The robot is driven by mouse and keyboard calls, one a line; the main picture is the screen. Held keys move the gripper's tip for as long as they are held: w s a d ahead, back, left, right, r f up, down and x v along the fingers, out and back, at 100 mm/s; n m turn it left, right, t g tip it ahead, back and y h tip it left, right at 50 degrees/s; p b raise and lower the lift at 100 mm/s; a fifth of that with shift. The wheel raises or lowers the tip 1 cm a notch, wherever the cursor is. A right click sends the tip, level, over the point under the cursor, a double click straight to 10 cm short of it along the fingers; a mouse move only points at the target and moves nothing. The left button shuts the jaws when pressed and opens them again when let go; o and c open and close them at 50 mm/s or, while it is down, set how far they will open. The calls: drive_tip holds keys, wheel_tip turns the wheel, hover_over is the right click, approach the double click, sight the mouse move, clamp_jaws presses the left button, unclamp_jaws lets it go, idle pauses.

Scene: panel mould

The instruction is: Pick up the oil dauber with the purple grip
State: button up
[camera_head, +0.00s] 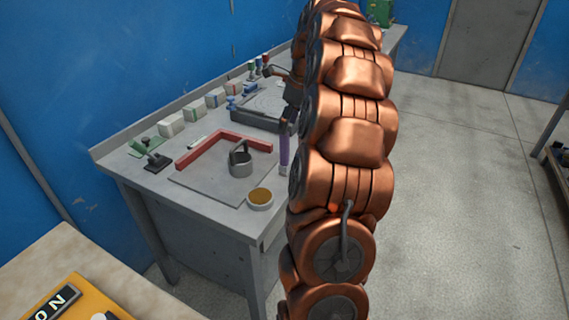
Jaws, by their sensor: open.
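The oil dauber with the purple grip (284,149) shows as a narrow upright shape at the right side of the workbench, close to the left edge of my copper arm. Its purple part is in view, with a darker part above and a pale end below. My arm hides what lies just to its right. My gripper (284,82) is open, a dark shape partly hidden behind my arm, higher in the picture than the purple grip. I cannot tell whether it touches the dauber.
Open floor (450,200) lies to the right.

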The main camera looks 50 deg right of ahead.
sight(282, 140)
drive_tip(key=shift+w+d+p+x, duration=0.15)
drive_tip(key=shift+p+x, duration=0.45)
drive_tip(key=shift+x, duration=1.35)
drive_tip(key=shift+w+d+p+x, duration=0.15)
drive_tip(key=shift+p+x, duration=0.4)
drive_tip(key=shift+x, duration=1.35)
drive_tip(key=shift+d, duration=0.1)
clamp_jaws()
